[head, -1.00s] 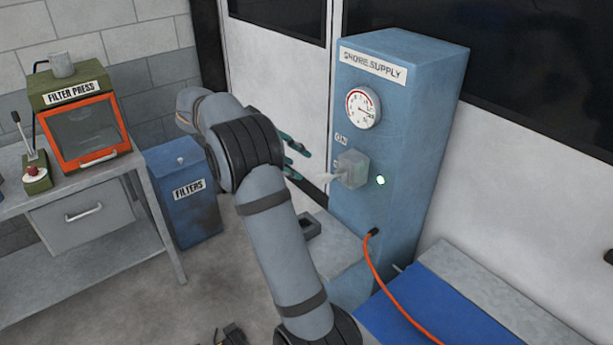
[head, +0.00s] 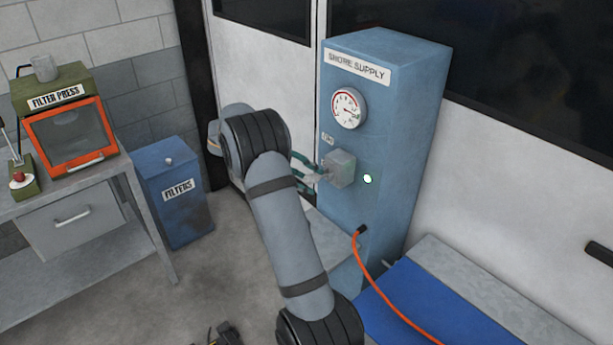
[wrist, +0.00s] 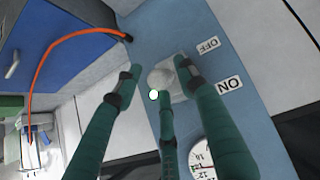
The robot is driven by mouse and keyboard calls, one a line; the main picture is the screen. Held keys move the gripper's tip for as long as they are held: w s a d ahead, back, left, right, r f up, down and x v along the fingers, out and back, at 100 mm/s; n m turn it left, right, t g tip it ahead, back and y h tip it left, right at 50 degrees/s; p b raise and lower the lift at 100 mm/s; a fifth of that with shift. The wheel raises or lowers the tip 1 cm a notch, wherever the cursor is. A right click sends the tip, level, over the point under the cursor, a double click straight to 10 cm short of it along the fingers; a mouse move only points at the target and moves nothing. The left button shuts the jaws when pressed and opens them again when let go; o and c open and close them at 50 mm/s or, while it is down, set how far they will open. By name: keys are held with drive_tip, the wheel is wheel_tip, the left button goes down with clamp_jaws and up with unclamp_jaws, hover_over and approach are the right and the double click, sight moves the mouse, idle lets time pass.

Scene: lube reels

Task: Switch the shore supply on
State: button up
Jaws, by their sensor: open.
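The blue shore supply cabinet (head: 385,140) stands upright against the wall with a labelled front. Its grey switch box (head: 340,167) has a pale lever (head: 318,177) sticking out towards my gripper (head: 304,171). In the wrist view the pale switch (wrist: 160,78) lies between my green fingers (wrist: 156,72), which are spread open around it. Contact cannot be told. The ON label (wrist: 229,84) and OFF label (wrist: 209,45) are beside it in the wrist view. The exact lever setting is unclear.
A round gauge (head: 348,108) sits above the switch. An orange cable (head: 385,292) leaves the cabinet's lower front over a blue-topped surface (head: 440,305). A blue filters bin (head: 173,200) and a bench with the filter press (head: 72,135) stand left.

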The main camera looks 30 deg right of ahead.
drive_tip(key=shift+c, duration=0.2)
clamp_jaws()
drive_tip(key=shift+a, duration=0.1)
drive_tip(key=shift+r, duration=0.1)
idle(0.4)
